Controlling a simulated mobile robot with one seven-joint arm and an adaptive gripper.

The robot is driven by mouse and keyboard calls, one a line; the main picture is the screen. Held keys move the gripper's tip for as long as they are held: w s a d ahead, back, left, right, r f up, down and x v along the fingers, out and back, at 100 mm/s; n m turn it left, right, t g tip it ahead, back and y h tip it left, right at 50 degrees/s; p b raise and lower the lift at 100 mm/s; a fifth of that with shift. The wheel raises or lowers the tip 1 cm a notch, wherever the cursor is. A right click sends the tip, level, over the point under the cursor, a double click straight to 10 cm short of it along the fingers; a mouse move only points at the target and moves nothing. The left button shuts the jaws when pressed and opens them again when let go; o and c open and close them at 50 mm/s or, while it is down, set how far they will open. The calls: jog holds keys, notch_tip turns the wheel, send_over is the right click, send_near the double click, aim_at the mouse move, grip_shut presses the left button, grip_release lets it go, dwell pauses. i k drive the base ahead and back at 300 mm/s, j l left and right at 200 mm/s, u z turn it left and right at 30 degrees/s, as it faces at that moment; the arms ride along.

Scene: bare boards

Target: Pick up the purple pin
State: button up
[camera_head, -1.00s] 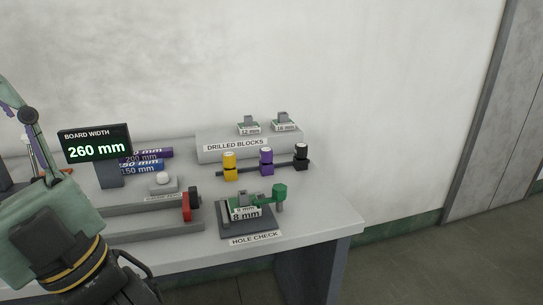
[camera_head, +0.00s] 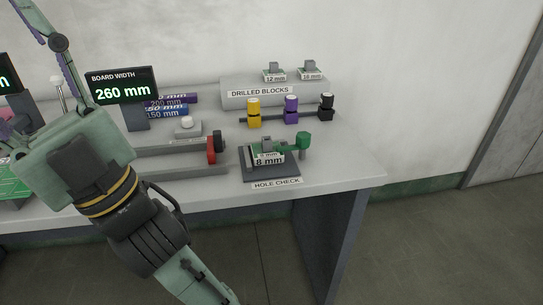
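The purple pin (camera_head: 291,111) stands upright with a pale top in a dark rail on the table, in the head view right of centre. A yellow pin (camera_head: 254,114) stands to its left and a black pin (camera_head: 326,107) to its right on the same rail. My arm fills the left of the view, well to the left of the pins. The fingertips of my gripper do not show, so I cannot see whether it holds anything.
Behind the rail is a grey shelf labelled DRILLED BLOCKS (camera_head: 232,94) with two small blocks on it. In front is the HOLE CHECK stand (camera_head: 270,174) with a green clamp. A BOARD WIDTH display (camera_head: 122,86) reads 260 mm. The table's right end is bare.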

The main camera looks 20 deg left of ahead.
aim_at(291, 104)
jog(key=i+l+u, duration=0.1)
jog(key=u, duration=1.1)
jog(key=l+u, duration=0.9)
jog(key=l, duration=0.15)
jog(key=l+u, duration=0.2)
jog(key=l, duration=0.4)
jog(key=k+l+u, duration=0.25)
jog(key=l, duration=0.7)
jog(key=k+l, duration=0.15)
jog(key=l, duration=0.25)
jog(key=l+u, duration=0.1)
jog(key=l, duration=0.25)
jog(key=i+l, duration=0.1)
jog(key=l, duration=0.3)
jog(key=i+l, duration=0.1)
jog(key=l, duration=0.25)
